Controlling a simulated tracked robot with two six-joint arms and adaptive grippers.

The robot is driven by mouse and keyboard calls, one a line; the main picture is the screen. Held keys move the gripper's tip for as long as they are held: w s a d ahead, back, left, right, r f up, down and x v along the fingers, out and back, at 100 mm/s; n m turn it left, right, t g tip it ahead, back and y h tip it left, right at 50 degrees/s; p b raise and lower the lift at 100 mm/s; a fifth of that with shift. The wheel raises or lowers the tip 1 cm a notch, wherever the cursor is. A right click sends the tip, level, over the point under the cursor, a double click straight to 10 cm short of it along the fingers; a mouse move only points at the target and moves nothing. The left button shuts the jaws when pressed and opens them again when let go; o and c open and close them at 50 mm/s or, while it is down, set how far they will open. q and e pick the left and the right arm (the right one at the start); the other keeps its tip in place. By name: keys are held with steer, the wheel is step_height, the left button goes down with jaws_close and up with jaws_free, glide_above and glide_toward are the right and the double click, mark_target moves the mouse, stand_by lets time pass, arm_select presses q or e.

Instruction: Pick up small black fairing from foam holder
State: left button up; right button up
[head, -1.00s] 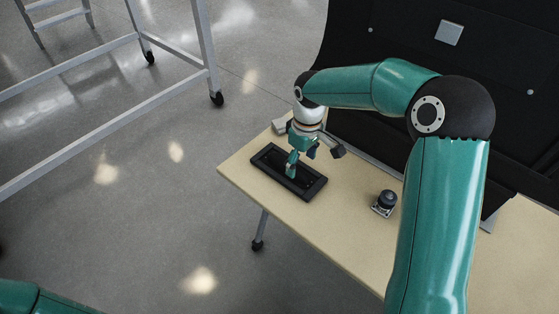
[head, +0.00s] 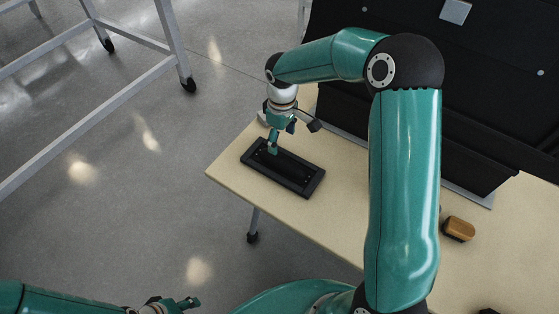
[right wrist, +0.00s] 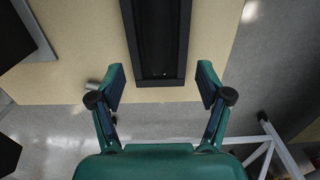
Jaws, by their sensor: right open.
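A black rectangular foam holder (head: 312,186) lies near the left end of the table. It also shows in the right wrist view (right wrist: 181,50). A long dark shape that looks like the black fairing (right wrist: 156,38) lies inside its frame; black on black, its outline is hard to tell. My right gripper (head: 272,148) is over the holder's far left part. In the right wrist view my right gripper (right wrist: 160,74) is open and empty, its fingers apart on either side of the holder's end. My left gripper (head: 172,304) is at the bottom edge, partly cut off, away from the table.
The wooden table (head: 338,228) has bare room around the holder. A brown brush-like block (head: 459,229) lies at right, beyond my right arm. A grey wheeled frame (head: 125,35) stands on the floor at upper left.

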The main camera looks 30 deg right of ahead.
mark_target(281, 157)
step_height(281, 157, down, 5)
steer(key=f, duration=0.1)
steer(key=f+p, duration=0.1)
steer(key=f, duration=0.2)
steer(key=shift+w+d+f+p, duration=0.15)
steer(key=shift+w+f+p, duration=0.1)
steer(key=shift+p, duration=0.1)
steer(key=shift+f, duration=0.5)
steer(key=c, duration=1.5)
steer(key=shift+o, duration=0.2)
steer(key=shift+r, duration=0.2)
